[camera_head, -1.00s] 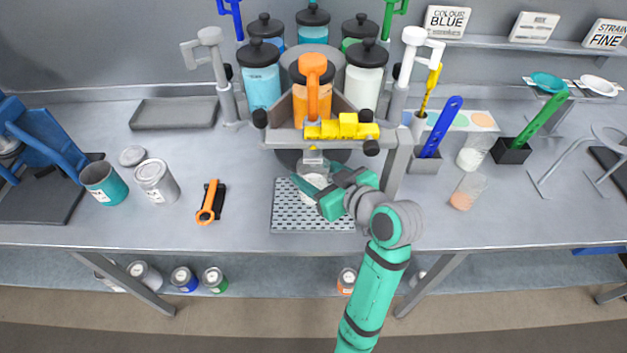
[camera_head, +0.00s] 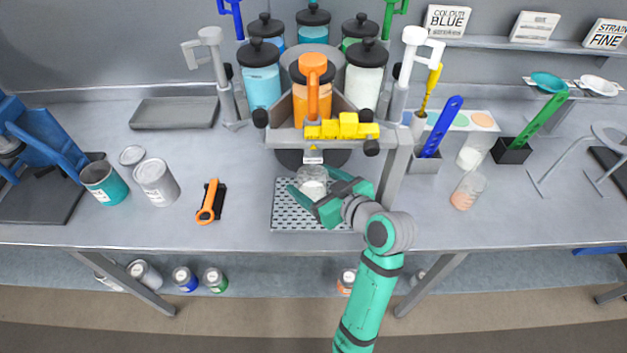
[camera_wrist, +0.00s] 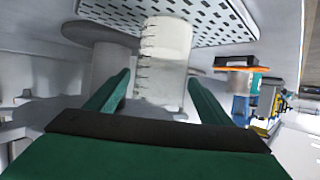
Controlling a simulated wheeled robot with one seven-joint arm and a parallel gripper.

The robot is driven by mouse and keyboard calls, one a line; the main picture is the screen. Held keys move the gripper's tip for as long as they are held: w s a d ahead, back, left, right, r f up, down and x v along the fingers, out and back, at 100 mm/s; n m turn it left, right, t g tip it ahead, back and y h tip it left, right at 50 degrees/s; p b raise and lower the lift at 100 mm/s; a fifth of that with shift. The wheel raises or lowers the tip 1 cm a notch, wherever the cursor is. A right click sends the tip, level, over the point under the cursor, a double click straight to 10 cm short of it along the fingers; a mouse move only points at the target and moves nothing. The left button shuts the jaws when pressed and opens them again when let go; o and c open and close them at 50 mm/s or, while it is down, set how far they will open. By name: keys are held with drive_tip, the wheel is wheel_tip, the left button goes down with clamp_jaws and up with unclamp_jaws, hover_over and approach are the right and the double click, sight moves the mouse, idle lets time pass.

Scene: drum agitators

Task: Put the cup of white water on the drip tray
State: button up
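The clear cup of white water (camera_head: 312,180) is upright at the back part of the perforated drip tray (camera_head: 290,218), under the dispenser's spout, and appears to stand on it. In the wrist view the cup (camera_wrist: 165,55) has graduation marks and shows against the tray's edge (camera_wrist: 225,32). My green gripper (camera_head: 316,186) reaches in from the front right. Its fingers (camera_wrist: 160,82) are spread on both sides of the cup, with a narrow gap at the left one. The cup's base is partly hidden in the head view.
The dispenser's grey frame with yellow blocks (camera_head: 345,128) overhangs the cup closely. A cup with orange contents (camera_head: 467,190) stands to the right. The bench front is clear.

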drive_tip(key=shift+r, duration=0.1)
drive_tip(key=shift+s+d+r, duration=0.15)
drive_tip(key=shift+s, duration=0.05)
drive_tip(key=v, duration=1.1)
drive_tip(key=shift+s, duration=0.25)
drive_tip(key=shift+d+r, duration=0.1)
